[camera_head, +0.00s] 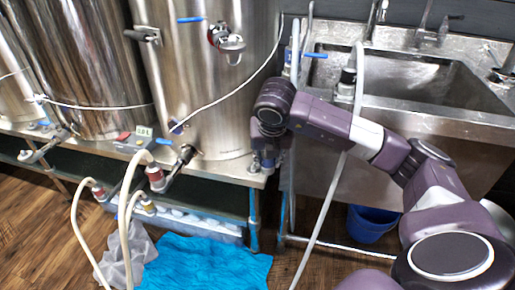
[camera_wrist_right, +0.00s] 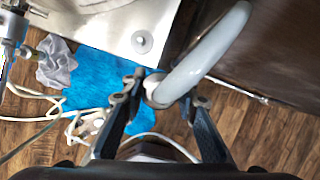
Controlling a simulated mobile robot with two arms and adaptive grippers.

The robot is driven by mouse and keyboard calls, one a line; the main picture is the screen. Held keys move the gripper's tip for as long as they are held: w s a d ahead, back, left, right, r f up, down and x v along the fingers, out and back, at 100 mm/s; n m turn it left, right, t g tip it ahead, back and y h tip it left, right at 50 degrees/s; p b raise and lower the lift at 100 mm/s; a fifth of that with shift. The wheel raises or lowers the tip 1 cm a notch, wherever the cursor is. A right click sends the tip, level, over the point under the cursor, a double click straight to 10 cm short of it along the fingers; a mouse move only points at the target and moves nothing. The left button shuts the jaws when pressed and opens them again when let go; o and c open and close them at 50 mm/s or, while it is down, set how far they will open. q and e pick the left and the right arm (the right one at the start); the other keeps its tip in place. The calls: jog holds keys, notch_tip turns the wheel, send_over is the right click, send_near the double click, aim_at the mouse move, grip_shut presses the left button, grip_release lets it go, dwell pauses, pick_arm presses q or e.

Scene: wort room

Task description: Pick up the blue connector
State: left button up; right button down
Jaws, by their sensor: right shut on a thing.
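My right gripper (camera_head: 266,162) points down in front of the table's right corner, beside the steel tank. In the right wrist view, its two dark fingers (camera_wrist_right: 165,92) close around the end of a thick pale hose (camera_wrist_right: 208,55), which curves away up and to the right. A small dark part shows at the hose end. I cannot make out a blue connector between the fingers; the hose and fingers cover that spot. My left gripper is in neither view.
Steel tanks (camera_head: 205,80) with valves stand on the table (camera_head: 215,172) at left. A steel sink (camera_head: 420,90) is at right, with a blue bucket (camera_head: 370,224) under it. A blue cloth (camera_head: 205,264) and pale hoses (camera_head: 128,215) lie low in front.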

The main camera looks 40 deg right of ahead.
jog(key=s, duration=1.1)
jog(key=shift+s+a, duration=0.15)
jog(key=shift+a, duration=0.3)
jog(key=shift+r, duration=0.1)
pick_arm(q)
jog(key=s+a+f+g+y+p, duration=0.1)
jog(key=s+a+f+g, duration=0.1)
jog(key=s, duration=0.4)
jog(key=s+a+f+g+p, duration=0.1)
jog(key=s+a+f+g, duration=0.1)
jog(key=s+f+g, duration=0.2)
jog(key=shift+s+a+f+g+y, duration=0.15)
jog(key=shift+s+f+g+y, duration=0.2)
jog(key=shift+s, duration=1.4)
pick_arm(e)
jog(key=shift+r, duration=2.15)
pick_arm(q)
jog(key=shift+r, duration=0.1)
